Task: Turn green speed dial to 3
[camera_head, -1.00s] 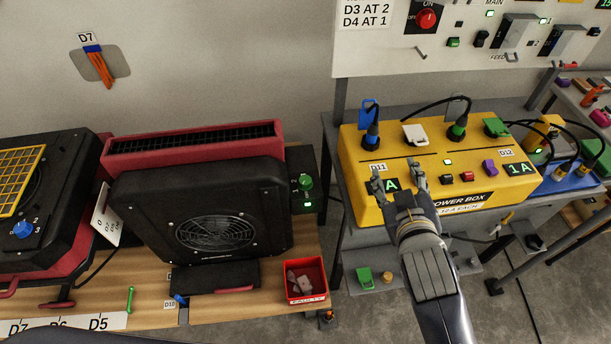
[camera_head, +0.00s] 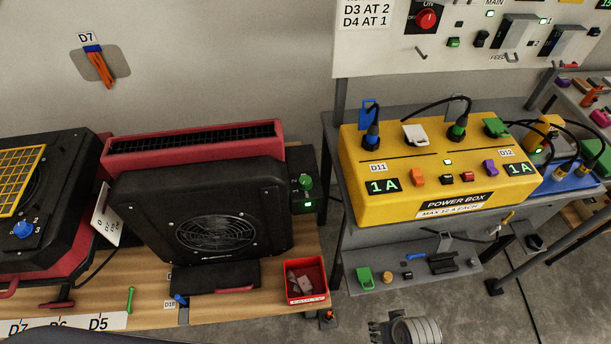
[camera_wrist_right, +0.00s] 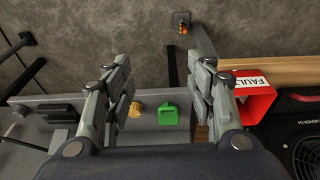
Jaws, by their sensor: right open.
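The green speed dial (camera_head: 305,182) is a small green knob on a dark panel at the right side of the black and red blower (camera_head: 160,195). A green light glows below it. The number it points to is too small to read. My right gripper (camera_head: 384,331) shows only partly at the bottom edge of the head view, well below and to the right of the dial. In the right wrist view the gripper (camera_wrist_right: 167,68) is open with nothing between its fingers. The green dial cannot be made out there. My left gripper is not in view.
A yellow power box (camera_head: 355,205) with plugs and switches stands on the grey table at right. A red bin (camera_head: 305,292) sits at the wooden bench's front right corner. The lower grey shelf (camera_head: 400,285) holds small parts. A blue dial (camera_head: 23,229) is on the left blower.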

